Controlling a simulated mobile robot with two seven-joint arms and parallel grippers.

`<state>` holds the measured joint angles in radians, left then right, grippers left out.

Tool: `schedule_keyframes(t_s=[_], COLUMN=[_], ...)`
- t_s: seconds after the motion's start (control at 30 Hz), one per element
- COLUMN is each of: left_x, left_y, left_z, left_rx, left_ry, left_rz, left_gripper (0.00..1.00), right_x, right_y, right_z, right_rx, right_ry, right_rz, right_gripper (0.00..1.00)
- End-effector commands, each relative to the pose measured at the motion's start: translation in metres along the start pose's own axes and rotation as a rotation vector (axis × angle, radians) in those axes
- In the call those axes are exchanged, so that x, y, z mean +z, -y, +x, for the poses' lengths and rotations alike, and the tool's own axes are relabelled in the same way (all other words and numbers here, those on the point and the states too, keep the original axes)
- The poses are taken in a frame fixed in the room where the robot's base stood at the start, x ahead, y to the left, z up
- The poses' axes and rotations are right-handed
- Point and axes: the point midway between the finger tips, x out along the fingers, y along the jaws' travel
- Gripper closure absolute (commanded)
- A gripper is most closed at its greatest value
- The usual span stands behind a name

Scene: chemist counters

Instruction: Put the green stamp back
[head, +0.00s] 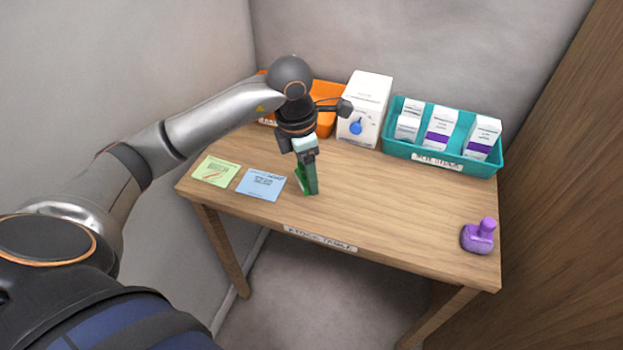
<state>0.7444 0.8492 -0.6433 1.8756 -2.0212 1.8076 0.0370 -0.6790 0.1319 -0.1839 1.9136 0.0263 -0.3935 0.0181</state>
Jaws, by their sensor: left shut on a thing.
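The green stamp (302,181) is at the middle left of the wooden table (390,205), just right of the blue card. My left gripper (309,172) points down and is shut on the green stamp. The fingers hide part of the stamp. I cannot tell whether its base touches the table top. My right gripper is not in view.
A green card (216,171) and a blue card (261,184) lie at the left. A purple stamp (479,236) stands at the front right. An orange bin (328,92), a white box (371,90) and a teal bin (398,152) with several boxes line the back. The table's centre is clear.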

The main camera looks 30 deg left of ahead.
Motion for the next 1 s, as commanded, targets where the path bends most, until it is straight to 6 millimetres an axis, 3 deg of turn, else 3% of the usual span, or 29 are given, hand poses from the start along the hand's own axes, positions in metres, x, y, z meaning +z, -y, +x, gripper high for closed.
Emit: schedule_keyframes(t_s=[0.1, 0.3, 0.57, 0.77, 1.0], left_x=[0.006, 0.013, 0.016, 0.012, 0.012], left_y=[-0.018, -0.038, -0.048, -0.046, -0.047], left_z=[0.024, 0.051, 0.065, 0.091, 0.093], left_rx=[-0.003, -0.001, 0.0, -0.002, 0.002], left_ry=[-0.003, 0.001, 0.0, 0.001, 0.002], left_rz=[-0.004, -0.001, -0.002, -0.001, 0.0], left_gripper=[0.64, 0.64, 0.64, 0.64, 0.64], right_x=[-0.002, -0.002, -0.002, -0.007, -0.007], right_y=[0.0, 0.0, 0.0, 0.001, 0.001], right_z=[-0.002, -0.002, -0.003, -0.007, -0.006], right_rx=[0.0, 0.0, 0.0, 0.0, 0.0], right_ry=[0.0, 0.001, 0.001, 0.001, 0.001], right_rz=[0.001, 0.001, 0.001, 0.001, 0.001], right_gripper=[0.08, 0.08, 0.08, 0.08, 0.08])
